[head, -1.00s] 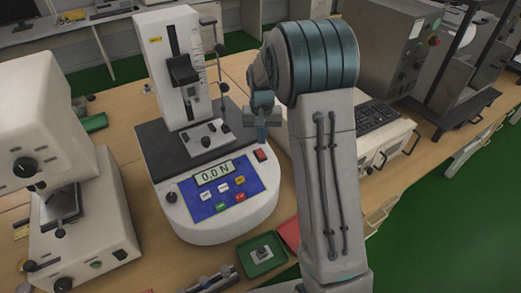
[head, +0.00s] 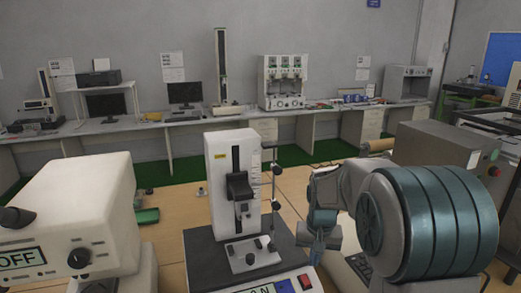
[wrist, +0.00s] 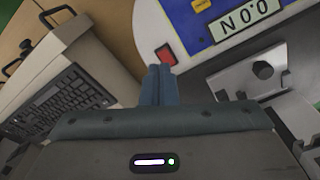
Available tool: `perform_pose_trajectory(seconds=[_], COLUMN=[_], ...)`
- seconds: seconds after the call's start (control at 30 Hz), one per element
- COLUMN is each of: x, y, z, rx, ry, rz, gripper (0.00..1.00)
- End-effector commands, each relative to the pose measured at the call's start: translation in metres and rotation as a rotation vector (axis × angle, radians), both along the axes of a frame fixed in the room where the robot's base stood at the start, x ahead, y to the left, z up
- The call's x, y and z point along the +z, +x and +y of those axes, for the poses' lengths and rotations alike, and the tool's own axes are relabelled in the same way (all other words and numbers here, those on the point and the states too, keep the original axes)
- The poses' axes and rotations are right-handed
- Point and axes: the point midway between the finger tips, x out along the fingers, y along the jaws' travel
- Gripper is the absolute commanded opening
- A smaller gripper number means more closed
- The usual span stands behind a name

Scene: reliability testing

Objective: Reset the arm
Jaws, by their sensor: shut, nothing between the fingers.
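My gripper (wrist: 159,85) is shut and empty in the wrist view, its two blue fingers side by side. It is above the force tester, near a red switch (wrist: 166,54) beside the blue control panel; I cannot tell whether it touches anything. In the head view my gripper (head: 318,254) hangs pointing down to the right of the force tester (head: 232,165). The tester has a white column, a black slide and a display, which reads 0.0 N upside down in the wrist view (wrist: 245,20). My arm is bent, with its large teal joint at the lower right.
A white machine with an OFF display (head: 75,215) stands at the left. A keyboard (wrist: 58,105) lies to the left in the wrist view. A metal cabinet (head: 440,150) stands behind my arm. A back bench (head: 200,122) holds monitors and instruments. Bare wooden table (head: 175,205) shows between the machines.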

Motion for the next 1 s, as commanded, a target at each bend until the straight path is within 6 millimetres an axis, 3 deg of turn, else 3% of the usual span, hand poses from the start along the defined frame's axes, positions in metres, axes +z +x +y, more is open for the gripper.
perform_pose_trajectory(seconds=[0.03,0.2,0.4,0.7,0.83,1.0], x=[0.013,0.043,0.064,0.070,0.066,0.063], y=[-0.015,-0.061,-0.118,-0.198,-0.219,-0.230], z=[0.000,0.000,0.000,0.000,0.000,0.000], rx=[0.009,0.043,0.084,0.144,0.160,0.168], ry=[0.002,0.001,-0.006,-0.034,-0.044,-0.050], rz=[-0.022,-0.076,-0.140,-0.230,-0.253,-0.265], gripper=[0.00,0.00,0.00,0.00,0.00,0.00])
